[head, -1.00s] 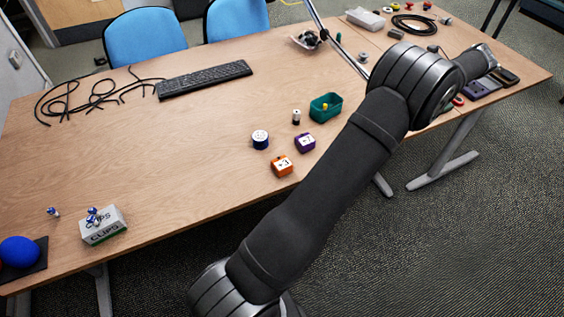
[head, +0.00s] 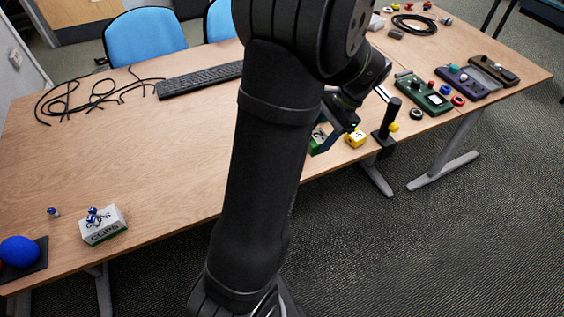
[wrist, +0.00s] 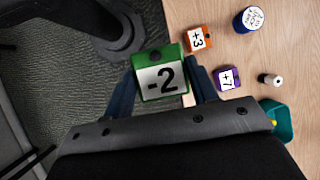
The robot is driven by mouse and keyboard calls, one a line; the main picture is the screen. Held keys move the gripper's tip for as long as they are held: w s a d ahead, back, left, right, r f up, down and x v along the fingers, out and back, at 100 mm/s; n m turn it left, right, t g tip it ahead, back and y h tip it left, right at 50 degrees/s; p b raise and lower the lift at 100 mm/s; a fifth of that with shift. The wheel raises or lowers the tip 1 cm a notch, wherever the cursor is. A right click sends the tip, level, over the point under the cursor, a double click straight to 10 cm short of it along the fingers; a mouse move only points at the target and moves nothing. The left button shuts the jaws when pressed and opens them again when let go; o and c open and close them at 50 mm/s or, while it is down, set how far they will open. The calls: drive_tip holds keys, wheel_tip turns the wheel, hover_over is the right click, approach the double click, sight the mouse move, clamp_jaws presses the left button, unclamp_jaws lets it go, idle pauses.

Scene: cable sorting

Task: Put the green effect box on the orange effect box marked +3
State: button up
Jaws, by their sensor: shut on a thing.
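My gripper (wrist: 160,92) is shut on the green effect box (wrist: 158,76), its fingers on either side of it. The box carries a white label reading -2. A small part of it shows in the head view (head: 317,141), partly covered by my gripper. The orange effect box marked +3 (wrist: 197,40) lies on the table just to the upper right of the green box in the wrist view, apart from it. My arm hides the orange box in the head view. In the wrist view, carpet shows around the left of the held box, near the table's edge.
A purple box marked +7 (wrist: 228,79), a blue spool (wrist: 248,19), a small white-topped item (wrist: 270,79) and a teal bin (wrist: 281,120) stand near the orange box. A yellow box (head: 356,138) and a black post (head: 388,122) are right of my gripper in the head view.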

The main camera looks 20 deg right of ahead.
wheel_tip(320, 180, down, 5)
drive_tip(key=shift+r, duration=0.15)
drive_tip(key=shift+w+a+f, duration=0.1)
drive_tip(key=shift+w+f, duration=0.15)
drive_tip(key=shift+f, duration=0.05)
drive_tip(key=w+a+f, duration=0.1)
drive_tip(key=w+f, duration=0.1)
drive_tip(key=w, duration=0.1)
drive_tip(key=w+a+f, duration=0.2)
drive_tip(key=w, duration=0.1)
drive_tip(key=w+a+f, duration=0.1)
drive_tip(key=w+f, duration=0.1)
drive_tip(key=w, duration=0.2)
drive_tip(key=shift+a+f, duration=0.3)
drive_tip(key=shift+f, duration=2.05)
drive_tip(key=shift+f, duration=0.1)
drive_tip(key=o, duration=1.5)
drive_tip(key=v, duration=1.2)
drive_tip(key=shift+w+a, duration=0.1)
